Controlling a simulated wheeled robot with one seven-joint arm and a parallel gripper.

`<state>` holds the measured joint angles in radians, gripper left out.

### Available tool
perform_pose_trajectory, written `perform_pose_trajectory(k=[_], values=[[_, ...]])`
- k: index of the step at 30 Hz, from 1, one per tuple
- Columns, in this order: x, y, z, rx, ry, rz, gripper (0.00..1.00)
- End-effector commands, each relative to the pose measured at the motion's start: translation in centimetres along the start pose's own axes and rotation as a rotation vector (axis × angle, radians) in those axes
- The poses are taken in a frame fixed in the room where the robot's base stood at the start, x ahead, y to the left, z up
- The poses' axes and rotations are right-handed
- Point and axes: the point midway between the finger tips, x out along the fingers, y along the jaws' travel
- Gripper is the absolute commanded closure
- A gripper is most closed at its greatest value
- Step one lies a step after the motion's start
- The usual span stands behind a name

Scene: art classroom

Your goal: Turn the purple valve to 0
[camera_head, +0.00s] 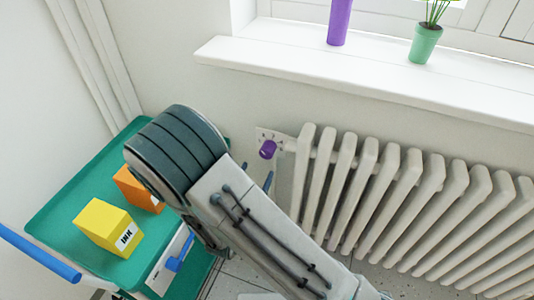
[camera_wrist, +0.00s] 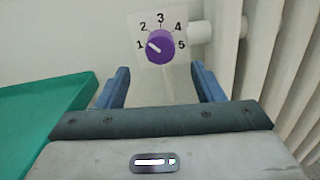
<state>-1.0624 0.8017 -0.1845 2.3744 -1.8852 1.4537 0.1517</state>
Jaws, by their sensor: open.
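The purple valve (camera_head: 268,149) is a round knob at the left end of the radiator, by the wall. In the wrist view the purple valve (camera_wrist: 160,46) sits on a white plate (camera_wrist: 137,58) printed 1 to 5. Its white mark points up-left, close to the 1. No 0 is visible on the plate. My gripper (camera_wrist: 159,69) is open and empty, its two blue fingers apart, below the valve in the wrist picture and not touching it. In the head view my arm hides most of the gripper; blue finger parts show just below the valve.
The white radiator (camera_head: 370,195) runs right from the valve under the windowsill (camera_head: 300,52). A green cart (camera_head: 65,200) with a yellow ink box (camera_head: 100,224) and an orange box (camera_head: 136,190) stands left, close to my arm. A purple vase and potted plant stand on the sill.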

Motion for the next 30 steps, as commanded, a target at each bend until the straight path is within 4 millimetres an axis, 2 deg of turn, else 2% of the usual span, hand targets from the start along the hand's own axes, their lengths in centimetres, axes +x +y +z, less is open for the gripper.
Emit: perform_pose_trajectory(k=[6, 12, 18, 26, 27, 30], values=[[4.9, -0.1, -0.1, 0.003, -0.002, -0.005, 0.39], [8.1, -0.1, -0.1, 0.001, 0.000, -0.003, 0.39], [9.5, -0.1, 0.0, 0.000, 0.001, -0.002, 0.39], [9.6, -0.1, 0.0, 0.000, 0.001, -0.001, 0.39], [9.6, -0.1, 0.0, 0.000, 0.001, -0.001, 0.42], [9.6, -0.1, 0.0, 0.000, 0.001, -0.002, 0.69]])
